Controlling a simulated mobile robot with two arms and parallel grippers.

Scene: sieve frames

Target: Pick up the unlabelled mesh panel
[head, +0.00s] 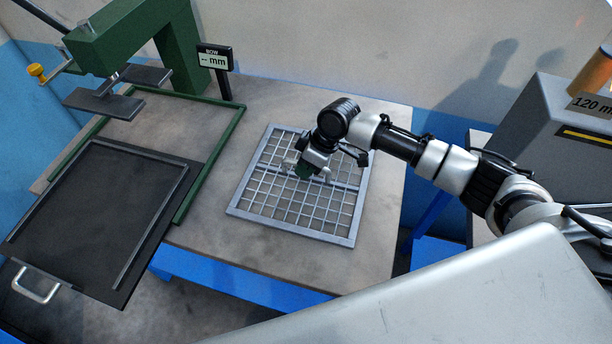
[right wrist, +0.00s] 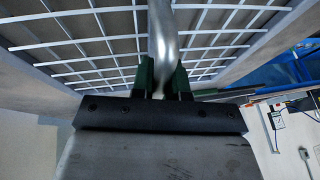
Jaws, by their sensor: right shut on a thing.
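The mesh panel (head: 347,240) is a light grey square frame with a wire grid and a crossbar. In the head view it lies about flat over the middle of the worktable, and no label shows on it. My right gripper (head: 306,174) is over its centre, shut on a rounded metal handle (right wrist: 162,40) between its green fingers. The grid (right wrist: 95,48) fills the upper part of the right wrist view. My arm hides part of the panel's upper right. I cannot tell whether the panel touches the table. My left gripper is out of view.
The worktable (head: 205,240) is clear around the panel. To its left are a green frame (head: 210,165), a black tray (head: 95,210) with a handle, and a green press (head: 130,35). A "BOW -- mm" display (head: 215,58) stands behind. A grey box marked 120 (head: 560,110) is at right.

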